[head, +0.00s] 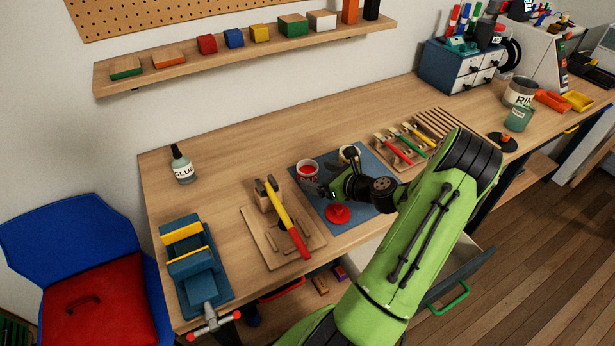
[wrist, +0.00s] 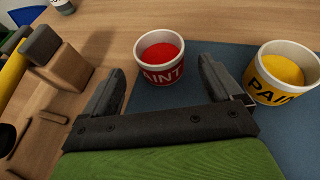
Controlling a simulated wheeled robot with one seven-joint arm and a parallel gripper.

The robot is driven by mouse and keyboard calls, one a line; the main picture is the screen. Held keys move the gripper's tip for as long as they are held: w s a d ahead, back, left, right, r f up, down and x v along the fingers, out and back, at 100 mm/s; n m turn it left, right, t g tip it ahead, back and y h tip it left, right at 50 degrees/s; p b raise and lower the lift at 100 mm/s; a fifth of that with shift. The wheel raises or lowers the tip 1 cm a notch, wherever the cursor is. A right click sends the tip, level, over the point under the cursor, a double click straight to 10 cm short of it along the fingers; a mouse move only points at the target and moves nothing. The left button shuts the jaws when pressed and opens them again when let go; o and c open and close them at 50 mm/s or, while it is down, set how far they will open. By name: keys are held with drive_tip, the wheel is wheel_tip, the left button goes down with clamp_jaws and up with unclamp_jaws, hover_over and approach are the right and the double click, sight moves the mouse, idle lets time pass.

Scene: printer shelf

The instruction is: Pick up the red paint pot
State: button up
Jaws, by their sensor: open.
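The red paint pot (head: 308,171) stands upright on the blue mat (head: 367,160), near its back left corner. It has a white rim, red paint inside and a red PAINT label. In the wrist view the red paint pot (wrist: 160,58) is ahead of my gripper (wrist: 166,82), between the lines of its two fingers and just beyond the tips. My gripper (head: 341,173) is open and empty, low over the mat and to the right of the pot in the head view. No finger visibly touches the pot.
A yellow paint pot (wrist: 281,72) stands close to my right finger. A hammer (head: 284,215) lies on a wooden board to the left. A red round lid (head: 338,213) lies on the mat's front. A glue bottle (head: 181,165) stands farther left; bare tabletop lies behind the mat.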

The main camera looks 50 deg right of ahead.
sight(316, 175)
drive_tip(key=b+x, duration=0.1)
drive_tip(key=x, duration=0.4)
drive_tip(key=shift+w+f, duration=0.15)
drive_tip(key=shift+w, duration=0.05)
drive_tip(key=shift+s, duration=0.1)
drive_tip(key=shift+c, duration=0.5)
drive_tip(key=c, duration=1.1)
drive_tip(key=shift+o, duration=0.2)
wheel_tip(316, 175, up, 10)
drive_tip(key=p, duration=0.3)
